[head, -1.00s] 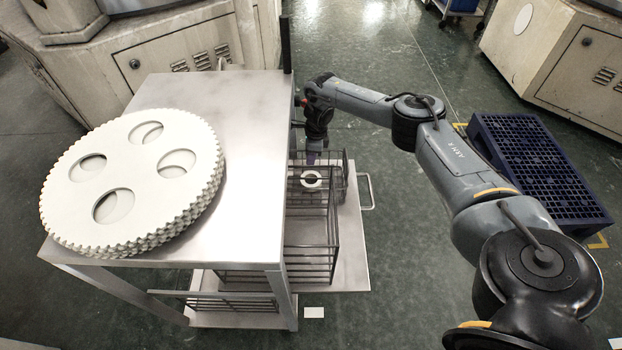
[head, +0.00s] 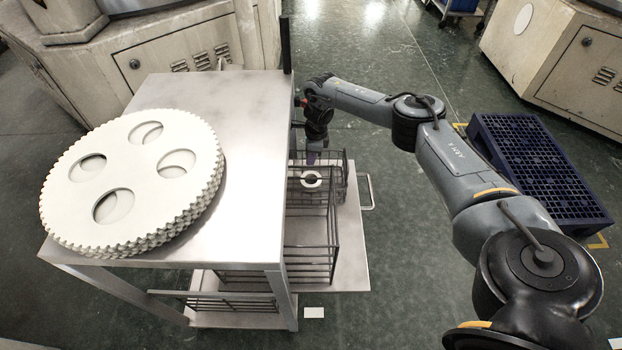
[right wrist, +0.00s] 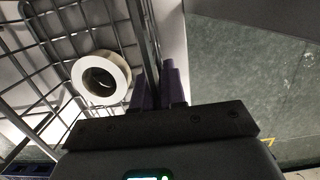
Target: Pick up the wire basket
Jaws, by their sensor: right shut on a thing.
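The dark wire basket (head: 335,235) stands on a pulled-out metal shelf at the right side of the steel table, its left part hidden under the tabletop. A pale ring (head: 311,179) shows inside the wirework near its far end. My right gripper (head: 312,156) is at the far end of the basket, pointing down. In the right wrist view, the purple-grey fingers of my right gripper (right wrist: 158,88) are shut on the basket's wire wall (right wrist: 147,40), with the ring (right wrist: 101,77) to their left. My left gripper is out of view.
The steel table (head: 250,130) carries a stack of large pale toothed discs (head: 130,225). The shelf (head: 352,250) has a handle on its right. A blue plastic pallet (head: 540,170) lies on the floor at right. Floor right of the shelf is clear.

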